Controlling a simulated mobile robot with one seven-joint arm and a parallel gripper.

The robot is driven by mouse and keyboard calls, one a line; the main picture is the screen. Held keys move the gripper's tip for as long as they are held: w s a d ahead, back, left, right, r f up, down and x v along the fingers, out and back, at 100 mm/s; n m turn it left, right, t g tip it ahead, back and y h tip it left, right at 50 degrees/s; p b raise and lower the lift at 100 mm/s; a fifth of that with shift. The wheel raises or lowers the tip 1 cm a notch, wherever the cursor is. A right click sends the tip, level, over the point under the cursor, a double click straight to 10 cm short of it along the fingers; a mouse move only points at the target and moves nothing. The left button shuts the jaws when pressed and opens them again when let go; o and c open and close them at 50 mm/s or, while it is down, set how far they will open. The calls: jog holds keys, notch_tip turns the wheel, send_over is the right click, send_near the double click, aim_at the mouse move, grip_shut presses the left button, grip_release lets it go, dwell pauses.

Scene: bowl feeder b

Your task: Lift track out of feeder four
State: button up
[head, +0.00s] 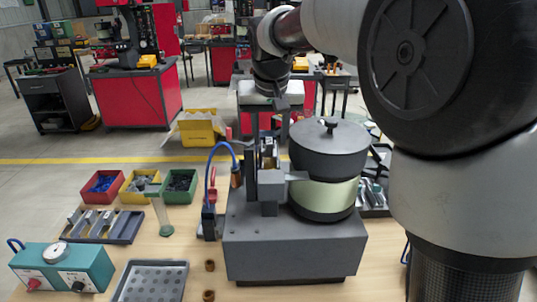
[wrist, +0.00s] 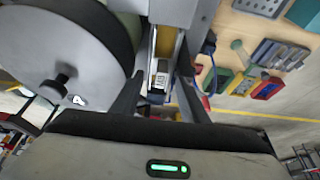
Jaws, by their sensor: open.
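The bowl feeder has a dark grey lidded bowl (head: 328,150) over a pale green band on a grey base (head: 295,243); no feeder number is readable. A narrow upright track (head: 267,157) stands left of the bowl in a grey holder. In the wrist view the track (wrist: 162,70) shows a yellow strip and a small pale label. My gripper (head: 278,101) is above the track, pointing down. In the wrist view my open gripper (wrist: 160,95) has one finger on each side of the track; contact cannot be told. The track's lower end is hidden.
Red, yellow and green bins (head: 138,187) of parts stand at left, with a slotted grey tray (head: 103,226) before them. A teal control box (head: 63,268) and a dimpled tray (head: 152,282) are at front left. A blue cable (head: 213,160) arches close left of the track.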

aim_at(269, 141)
jog(key=x, duration=0.4)
jog(key=shift+a, duration=0.1)
jog(key=shift+r, duration=0.1)
jog(key=c, duration=1)
